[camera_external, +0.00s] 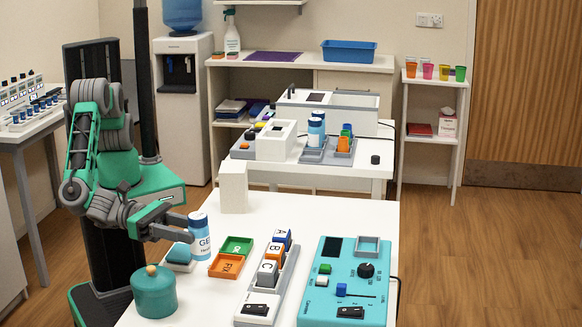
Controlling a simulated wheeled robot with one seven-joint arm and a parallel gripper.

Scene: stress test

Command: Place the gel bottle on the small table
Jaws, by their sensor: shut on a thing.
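The gel bottle (201,240) is white and blue with a blue cap and lettering that begins "GE". It is upright over the left part of the near white table (215,291). My gripper (184,228) reaches in from the left and is shut on the bottle's side. Whether the bottle's base touches the tabletop cannot be told. A second white table (376,172) stands behind the near one. A narrow white shelf stand (438,83) is at the back right. Which of these is the small table is not clear from the picture.
Close to the bottle are a teal lidded pot (154,293), a teal sponge-like block (180,256), orange and green trays (226,266) and a white box (233,188). Lettered blocks and a teal control panel (345,283) fill the right. The second table has bare room at its right end.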

